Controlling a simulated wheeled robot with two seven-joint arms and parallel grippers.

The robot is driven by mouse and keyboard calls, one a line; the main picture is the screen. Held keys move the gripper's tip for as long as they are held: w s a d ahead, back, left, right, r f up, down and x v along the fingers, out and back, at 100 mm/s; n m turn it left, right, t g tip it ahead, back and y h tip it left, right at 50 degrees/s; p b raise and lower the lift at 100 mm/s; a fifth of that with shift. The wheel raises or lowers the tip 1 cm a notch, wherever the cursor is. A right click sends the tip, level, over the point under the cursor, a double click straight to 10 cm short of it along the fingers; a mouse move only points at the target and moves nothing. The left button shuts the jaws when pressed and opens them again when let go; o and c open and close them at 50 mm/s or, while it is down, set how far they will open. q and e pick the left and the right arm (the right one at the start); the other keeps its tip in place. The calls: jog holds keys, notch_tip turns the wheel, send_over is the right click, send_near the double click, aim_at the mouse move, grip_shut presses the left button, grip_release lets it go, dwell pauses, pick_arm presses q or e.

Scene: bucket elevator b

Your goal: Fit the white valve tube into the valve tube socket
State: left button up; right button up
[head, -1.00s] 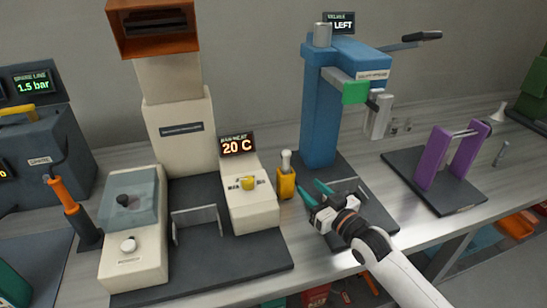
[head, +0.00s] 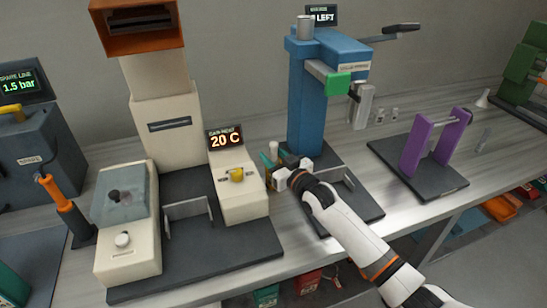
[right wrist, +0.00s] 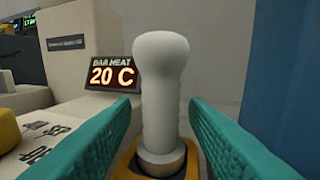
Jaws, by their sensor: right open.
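A white piece with a rounded, bulging top (right wrist: 160,85) stands upright in a yellow holder (right wrist: 135,160); its top also shows in the head view (head: 273,148). I cannot tell for sure that this is the valve tube. My right gripper (head: 272,165) is open, its teal fingers on either side of the white piece, with gaps visible in the right wrist view. The arm partly hides the holder in the head view. The blue press (head: 307,105) stands behind and to the right. I cannot make out the valve tube socket. My left gripper is out of view.
A cream heater machine (head: 240,195) with a "20 C" display (head: 225,139) stands close left of my gripper. A purple stand (head: 418,148) and small grey cylinders (head: 387,115) are at right. Bare bench (head: 360,150) lies between press and purple stand.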

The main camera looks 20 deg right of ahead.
grip_shut()
jog(key=shift+r, duration=0.1)
